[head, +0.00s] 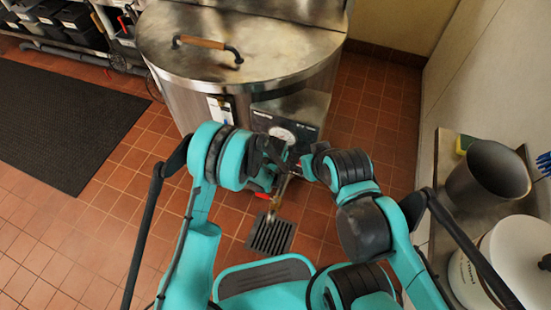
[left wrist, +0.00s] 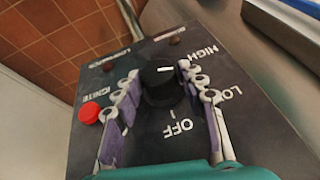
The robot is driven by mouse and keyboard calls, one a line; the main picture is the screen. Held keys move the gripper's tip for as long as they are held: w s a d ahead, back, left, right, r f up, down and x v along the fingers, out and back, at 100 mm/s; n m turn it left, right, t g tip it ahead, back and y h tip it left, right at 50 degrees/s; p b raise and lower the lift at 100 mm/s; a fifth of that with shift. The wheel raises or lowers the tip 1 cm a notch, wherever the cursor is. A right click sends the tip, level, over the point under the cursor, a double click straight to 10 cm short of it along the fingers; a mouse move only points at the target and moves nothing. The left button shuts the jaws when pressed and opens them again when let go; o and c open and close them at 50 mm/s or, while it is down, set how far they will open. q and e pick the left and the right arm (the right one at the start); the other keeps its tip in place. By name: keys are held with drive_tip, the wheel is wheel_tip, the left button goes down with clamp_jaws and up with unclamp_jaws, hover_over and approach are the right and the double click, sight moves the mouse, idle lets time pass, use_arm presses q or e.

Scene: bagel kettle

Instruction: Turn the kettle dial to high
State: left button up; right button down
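The kettle (head: 165,75) is a large round steel vessel with a dark control panel on its front, seen in the head view. In the left wrist view the black dial (left wrist: 160,84) sits on the panel (left wrist: 255,130), with a white mark near its far edge. HIGH, LOW and OFF are printed around it. My left gripper (left wrist: 158,74) is open, with its fingers on either side of the dial; I cannot tell if they touch it. In the head view my left gripper (head: 268,160) is at the kettle's front and hides the dial. My right gripper's fingers cannot be made out beside it.
A red ignite button (left wrist: 89,113) sits left of the dial in the wrist view. A floor drain (head: 270,235) lies below the kettle front. A steel pot (head: 487,175) and a white bucket (head: 515,250) stand at right. A black mat (head: 65,120) covers floor at left.

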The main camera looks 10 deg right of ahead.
use_arm(q)
drive_tip(key=c, duration=0.5)
drive_tip(key=shift+h, duration=0.3)
drive_tip(key=h, duration=0.1)
drive_tip(key=g+h, duration=0.1)
drive_tip(key=n+g+h, duration=0.1)
drive_tip(key=shift+w+a, duration=0.3)
drive_tip(key=shift+a, duration=0.1)
drive_tip(key=g+h, duration=0.1)
drive_tip(key=h, duration=0.1)
drive_tip(key=n+g+h, duration=0.1)
drive_tip(key=h, duration=0.1)
drive_tip(key=shift+w+a+f+g, duration=0.1)
drive_tip(key=shift+a+f+g, duration=0.1)
drive_tip(key=shift+g, duration=0.1)
idle(0.4)
drive_tip(key=o, duration=1.2)
